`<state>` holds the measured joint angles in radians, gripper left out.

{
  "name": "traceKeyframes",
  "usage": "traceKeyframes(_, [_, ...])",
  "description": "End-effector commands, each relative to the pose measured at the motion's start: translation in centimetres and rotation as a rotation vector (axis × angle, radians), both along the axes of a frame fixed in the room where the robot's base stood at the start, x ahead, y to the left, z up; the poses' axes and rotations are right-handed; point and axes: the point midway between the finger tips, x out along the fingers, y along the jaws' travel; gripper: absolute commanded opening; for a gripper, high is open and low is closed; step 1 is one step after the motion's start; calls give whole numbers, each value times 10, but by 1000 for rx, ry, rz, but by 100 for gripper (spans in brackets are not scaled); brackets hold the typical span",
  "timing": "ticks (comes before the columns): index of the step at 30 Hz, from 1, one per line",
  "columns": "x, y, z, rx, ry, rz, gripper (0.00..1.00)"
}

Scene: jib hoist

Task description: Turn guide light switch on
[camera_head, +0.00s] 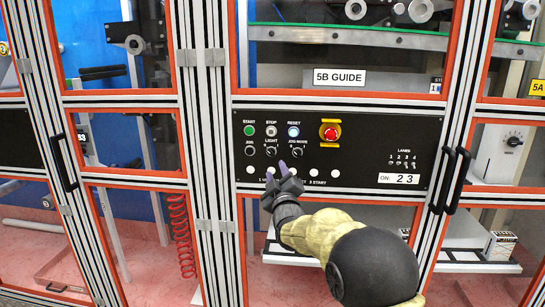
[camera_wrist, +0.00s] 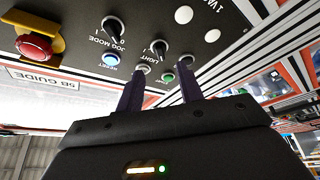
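The guide light switch is a black rotary knob (camera_head: 270,151) labelled LIGHT, in the middle of the lower row on a black control panel (camera_head: 350,140). In the wrist view, which sees the panel upside down, the light knob (camera_wrist: 159,47) lies beyond the fingertips. Its exact setting is too small to tell. My gripper (camera_head: 277,167) is just below the knob in the head view, in front of the panel. In the wrist view my gripper (camera_wrist: 162,78) has its two dark fingers apart with nothing between them. I see no contact with the knob.
The jog knob (camera_head: 250,151) and jog mode knob (camera_head: 297,151) flank it closely. Above are the green start button (camera_head: 249,130), stop button (camera_head: 271,131) and lit reset button (camera_head: 293,131). A red emergency stop (camera_head: 330,132) is to the right. Black door handles (camera_head: 456,180) protrude farther right.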

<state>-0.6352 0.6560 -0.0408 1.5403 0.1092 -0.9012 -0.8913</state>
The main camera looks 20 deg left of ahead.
Motion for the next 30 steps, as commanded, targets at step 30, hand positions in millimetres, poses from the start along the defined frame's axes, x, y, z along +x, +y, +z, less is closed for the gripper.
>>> traceKeyframes(30, [60,34,19,0,0,0,37])
